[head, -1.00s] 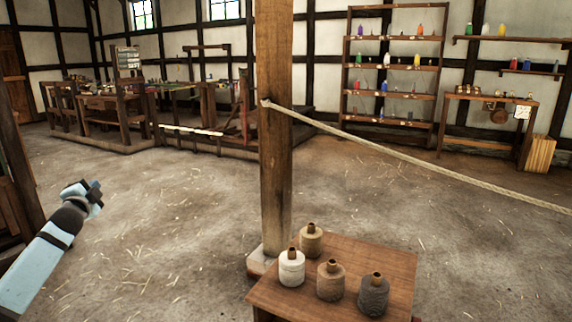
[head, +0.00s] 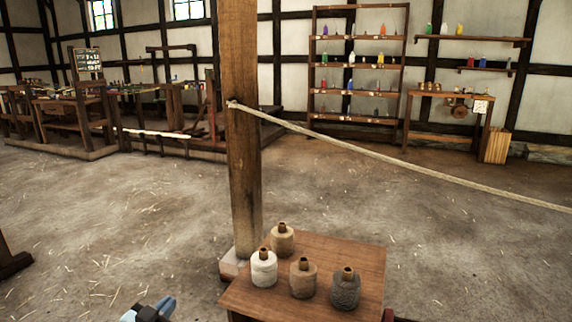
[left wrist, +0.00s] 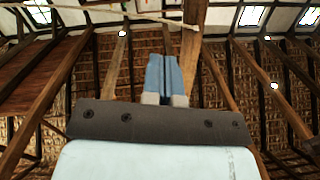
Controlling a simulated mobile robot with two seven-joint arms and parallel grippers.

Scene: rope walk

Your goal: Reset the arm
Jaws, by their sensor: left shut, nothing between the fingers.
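My left gripper (head: 158,308) shows at the bottom edge of the head view, left of the small wooden table; only its tip part is in the picture. In the left wrist view my left gripper (left wrist: 163,76) points up at the roof with its two light blue fingers together and nothing between them. My right gripper is in neither view.
Shelves (head: 357,75) line the back wall. The floor at left is open.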

